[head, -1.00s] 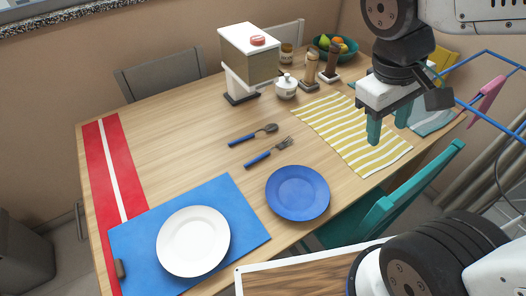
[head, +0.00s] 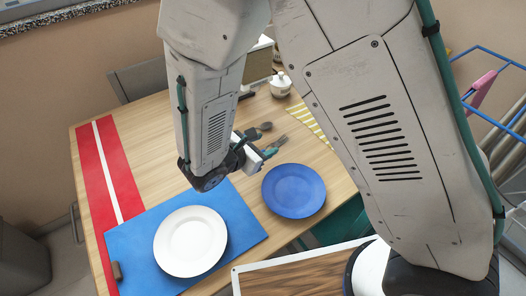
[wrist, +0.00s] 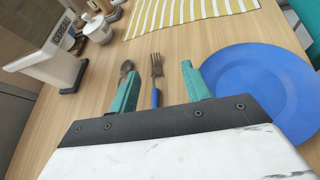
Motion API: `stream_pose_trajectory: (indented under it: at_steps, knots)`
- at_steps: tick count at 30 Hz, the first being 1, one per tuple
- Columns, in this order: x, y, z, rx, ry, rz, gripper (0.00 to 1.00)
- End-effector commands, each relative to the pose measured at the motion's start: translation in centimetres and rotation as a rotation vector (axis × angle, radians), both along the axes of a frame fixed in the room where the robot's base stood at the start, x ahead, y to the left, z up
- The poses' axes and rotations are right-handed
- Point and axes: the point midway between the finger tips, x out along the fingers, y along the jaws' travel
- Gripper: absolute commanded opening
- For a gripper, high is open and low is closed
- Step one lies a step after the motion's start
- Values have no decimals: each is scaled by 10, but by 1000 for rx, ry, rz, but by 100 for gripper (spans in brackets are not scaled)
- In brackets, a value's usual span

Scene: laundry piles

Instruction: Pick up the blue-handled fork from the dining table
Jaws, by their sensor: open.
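The blue-handled fork (wrist: 156,76) lies on the dining table (head: 151,104). In the wrist view its tines point away and its blue handle runs down toward the gripper's dark edge, which hides its lower end. My gripper (wrist: 160,84) is open and empty, with one teal finger to the left of the fork and one to the right. The fork is between the fingers in that view; I cannot tell the height gap. In the head view only the tines of the fork (head: 278,143) show beside my gripper (head: 262,155); my arm hides the rest.
A spoon (wrist: 126,68) lies just left of the fork, close to the left finger. A blue plate (head: 294,191) is on the right. A white plate (head: 190,242) sits on a blue mat (head: 135,238). A sugar bowl (wrist: 98,29) and a white dispenser (wrist: 52,66) stand farther back.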

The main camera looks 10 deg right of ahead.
Motion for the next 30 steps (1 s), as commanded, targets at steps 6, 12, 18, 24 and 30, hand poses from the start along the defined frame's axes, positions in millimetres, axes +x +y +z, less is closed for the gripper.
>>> stream_pose_trajectory:
  at_steps: [6, 12, 18, 24, 30]
  knots:
    - [-5, 41, -51, -113, 66, 230, 48]
    - [-3, 48, -67, -141, 82, 292, 48]
    - [13, 34, -75, -141, 82, 291, 48]
    - [33, 15, -82, -141, 83, 288, 48]
    - [48, 4, -89, -140, 81, 290, 48]
